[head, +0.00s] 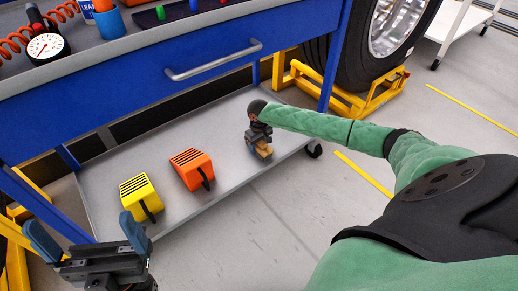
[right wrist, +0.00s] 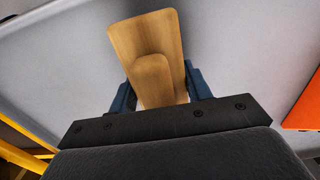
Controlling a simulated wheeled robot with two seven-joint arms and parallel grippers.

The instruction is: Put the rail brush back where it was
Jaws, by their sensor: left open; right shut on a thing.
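The rail brush (right wrist: 150,50) shows in the right wrist view as a flat wooden piece with a raised wooden grip, between the fingers of my right gripper (right wrist: 158,92). My right gripper is shut on it. In the head view the brush (head: 263,151) is a small tan shape below my right gripper (head: 258,140), over the right part of the grey lower shelf (head: 230,160). I cannot tell whether the brush touches the shelf. Its bristles are hidden. My left gripper (head: 84,240) is open and empty, in front of the shelf at lower left.
A yellow slotted block (head: 138,194) and an orange slotted block (head: 190,167) stand on the lower shelf, left of the brush. The blue drawer front (head: 190,75) overhangs the shelf. A wheel (head: 375,45) in a yellow stand (head: 350,103) is behind at right.

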